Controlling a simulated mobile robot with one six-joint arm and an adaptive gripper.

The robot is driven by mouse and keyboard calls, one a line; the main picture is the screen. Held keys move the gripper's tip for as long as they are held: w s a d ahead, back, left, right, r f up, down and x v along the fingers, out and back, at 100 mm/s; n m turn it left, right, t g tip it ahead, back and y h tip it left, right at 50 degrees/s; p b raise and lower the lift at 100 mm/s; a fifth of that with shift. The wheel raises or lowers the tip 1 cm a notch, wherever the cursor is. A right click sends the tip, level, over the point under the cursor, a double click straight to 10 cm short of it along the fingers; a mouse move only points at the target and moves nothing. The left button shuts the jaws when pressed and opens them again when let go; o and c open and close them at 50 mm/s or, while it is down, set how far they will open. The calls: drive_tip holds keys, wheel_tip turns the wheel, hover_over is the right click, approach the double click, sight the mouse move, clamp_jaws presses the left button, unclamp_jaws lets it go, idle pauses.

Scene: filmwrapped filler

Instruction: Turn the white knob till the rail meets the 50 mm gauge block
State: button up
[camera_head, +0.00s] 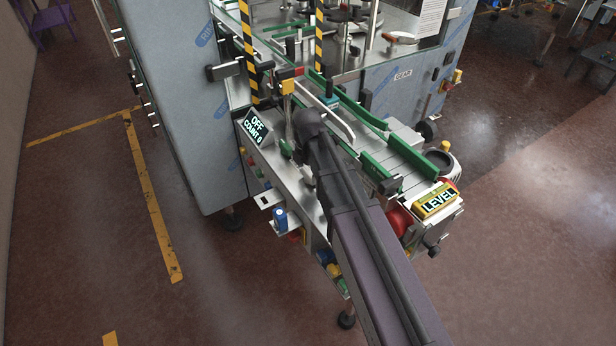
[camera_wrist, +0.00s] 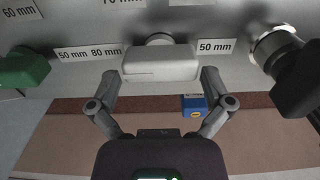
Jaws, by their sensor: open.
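The white knob (camera_wrist: 160,65), a wide rounded bar on a round shaft, sticks out from the grey panel in the wrist view. My gripper (camera_wrist: 159,76) is open, with one finger to the left of the knob and one to the right. Gaps show on both sides. In the head view my dark arm hides the knob and my gripper. Green guide rails (camera_head: 361,111) run along the conveyor in the head view. I cannot pick out the 50 mm gauge block or tell whether a rail touches it. Labels reading 50 mm (camera_wrist: 216,47) and 80 mm flank the knob.
A green knob (camera_wrist: 22,69) stands to the left and a black knob (camera_wrist: 297,78) to the right. A small blue object (camera_wrist: 195,104) lies beyond the right finger. The display (camera_head: 256,127) reads OFF, COUNT 0. A yellow LEVEL sign (camera_head: 436,201) sits at the conveyor's end.

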drive_tip(key=shift+f, duration=0.15)
drive_tip(key=c, duration=0.8)
